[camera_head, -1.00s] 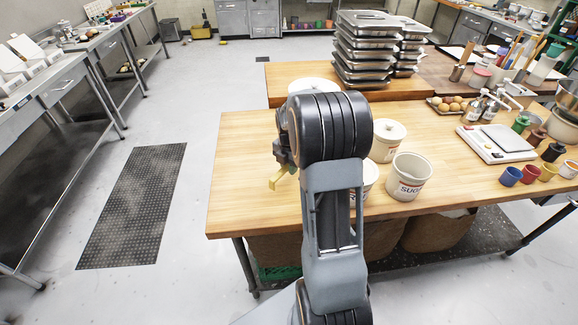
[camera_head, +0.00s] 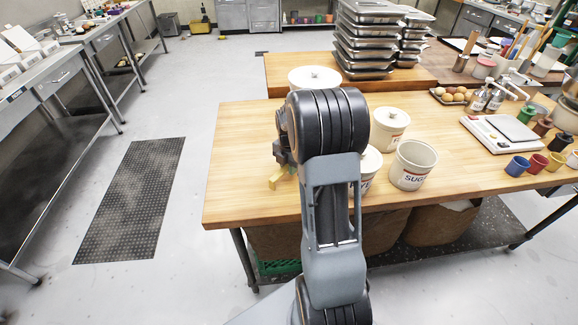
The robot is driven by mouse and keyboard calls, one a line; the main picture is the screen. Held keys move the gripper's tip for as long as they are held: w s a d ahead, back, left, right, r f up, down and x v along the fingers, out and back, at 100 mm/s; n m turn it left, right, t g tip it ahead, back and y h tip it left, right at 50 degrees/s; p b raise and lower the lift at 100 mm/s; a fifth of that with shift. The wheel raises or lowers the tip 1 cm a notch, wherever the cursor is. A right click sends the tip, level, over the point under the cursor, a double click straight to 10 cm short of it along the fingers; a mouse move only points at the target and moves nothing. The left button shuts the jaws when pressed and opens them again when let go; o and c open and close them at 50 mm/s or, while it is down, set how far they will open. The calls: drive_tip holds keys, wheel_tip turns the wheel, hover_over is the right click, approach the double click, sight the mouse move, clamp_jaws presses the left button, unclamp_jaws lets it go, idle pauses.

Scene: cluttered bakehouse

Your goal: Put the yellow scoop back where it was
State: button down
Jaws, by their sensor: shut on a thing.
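The yellow scoop (camera_head: 277,179) hangs at the left side of my arm, above the left part of the wooden table. My gripper (camera_head: 284,160) is shut on it; my arm hides much of the jaws and the scoop's handle. An open white crock marked SUGAR (camera_head: 413,166) stands on the table to the right of my arm, with no lid on it. A lidded white crock (camera_head: 390,128) stands behind it. Another lidded crock (camera_head: 370,162) is partly hidden by my arm.
A further lidded crock (camera_head: 314,77) stands farther back. Stacked metal trays (camera_head: 365,45) stand at the back. A scale (camera_head: 499,133), coloured cups (camera_head: 517,166) and bottles crowd the right. The wooden table's left part (camera_head: 235,165) is clear.

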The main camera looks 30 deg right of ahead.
drive_tip(key=shift+f+b, duration=0.5)
drive_tip(key=shift+f, duration=0.15)
drive_tip(key=c, duration=0.9)
unclamp_jaws()
wheel_tip(320, 180, up, 14)
